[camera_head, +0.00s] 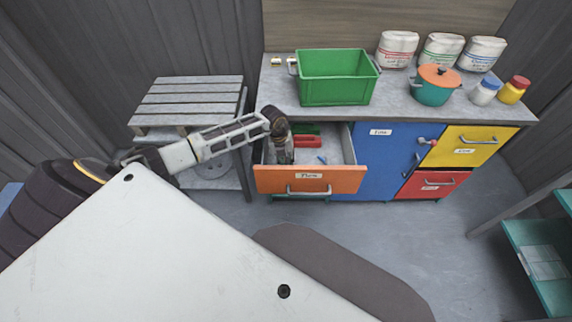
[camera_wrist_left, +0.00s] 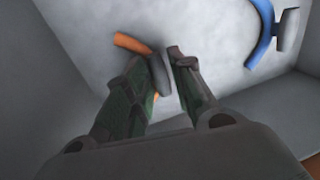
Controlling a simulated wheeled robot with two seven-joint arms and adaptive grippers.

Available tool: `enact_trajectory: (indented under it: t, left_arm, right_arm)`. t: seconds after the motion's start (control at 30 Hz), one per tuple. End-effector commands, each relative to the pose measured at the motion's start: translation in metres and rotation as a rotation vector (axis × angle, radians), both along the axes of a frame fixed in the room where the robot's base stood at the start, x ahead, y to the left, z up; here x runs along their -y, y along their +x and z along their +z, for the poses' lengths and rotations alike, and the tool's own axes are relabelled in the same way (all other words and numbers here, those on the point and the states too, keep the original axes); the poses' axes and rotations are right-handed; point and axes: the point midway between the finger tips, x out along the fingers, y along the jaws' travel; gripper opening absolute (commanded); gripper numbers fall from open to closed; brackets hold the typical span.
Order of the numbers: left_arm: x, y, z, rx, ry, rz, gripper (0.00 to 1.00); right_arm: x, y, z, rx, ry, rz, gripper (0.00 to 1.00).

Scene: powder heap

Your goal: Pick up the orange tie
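The orange tie (camera_wrist_left: 132,43) is a short curved orange strip with a grey head (camera_wrist_left: 161,75), low over the pale drawer floor in the left wrist view. My left gripper (camera_wrist_left: 167,62) has its fingers drawn close together, with the grey head between their tips. It appears shut on the tie. In the head view my left gripper (camera_head: 279,152) reaches down into the open orange-fronted drawer (camera_head: 310,181); the orange tie cannot be made out there. My right gripper is not in view.
A blue tie (camera_wrist_left: 262,35) lies to the right in the drawer, whose walls stand close around the gripper. A red object (camera_head: 307,141) lies further back inside. The worktop above holds a green crate (camera_head: 335,80) and a teal pot (camera_head: 433,88).

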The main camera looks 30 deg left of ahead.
Motion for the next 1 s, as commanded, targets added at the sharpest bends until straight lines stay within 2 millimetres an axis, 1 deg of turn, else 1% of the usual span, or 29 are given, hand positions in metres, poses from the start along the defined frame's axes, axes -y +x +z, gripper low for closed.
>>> enact_trajectory:
  t: [0.03,0.13,0.43,0.57,0.77,1.0]
  left_arm:
    - [0.0,0.0,0.0,0.0,0.0,0.0,0.13]
    - [0.0,0.0,0.0,0.0,0.0,0.0,0.0]
    - [0.0,0.0,0.001,0.0,0.0,0.0,0.0]
    - [0.0,0.0,0.005,0.002,0.0,-0.001,0.0]
    - [-0.001,0.001,0.022,0.002,0.001,-0.001,0.0]
    - [-0.001,0.001,0.057,0.003,0.001,0.0,0.0]
  right_arm:
    - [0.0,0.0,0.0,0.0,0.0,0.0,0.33]
    - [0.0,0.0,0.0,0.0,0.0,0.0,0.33]
    - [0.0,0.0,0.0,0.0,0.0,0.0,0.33]
    - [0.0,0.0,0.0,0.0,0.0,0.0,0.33]
    - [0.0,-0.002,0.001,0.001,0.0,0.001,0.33]
    - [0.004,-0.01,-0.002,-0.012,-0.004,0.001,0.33]
